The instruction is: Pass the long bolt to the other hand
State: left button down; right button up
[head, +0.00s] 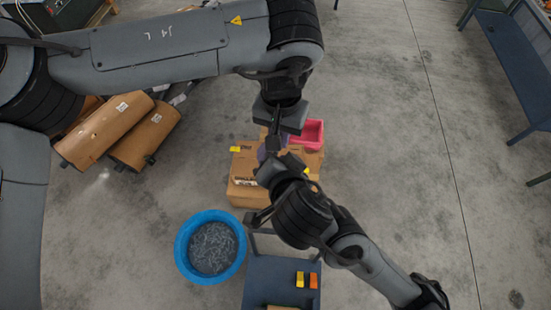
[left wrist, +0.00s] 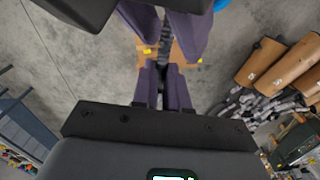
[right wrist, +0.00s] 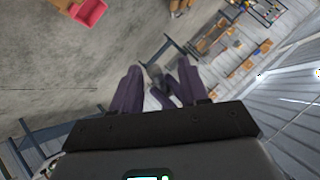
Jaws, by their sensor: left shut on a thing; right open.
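My left gripper (head: 274,138) points down above the cardboard boxes and is shut on the long bolt. The bolt is a dark, narrow shape (left wrist: 166,72) between the purple fingers in the left wrist view; the fingers hide much of it. My right gripper (head: 268,163) comes up from the lower right, close under the left one. Its purple fingers stand apart on either side of the left fingertips and bolt in the right wrist view (right wrist: 160,88). I cannot tell whether they touch the bolt.
A blue round tub (head: 183,262) of many small metal parts stands on the floor. Cardboard boxes (head: 243,190) and a pink bin (head: 314,132) lie beneath the grippers. A blue-grey table (head: 270,280) is in front.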

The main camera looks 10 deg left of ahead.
grip_shut()
pick_arm(q)
jog(key=c, duration=1.1)
grip_release()
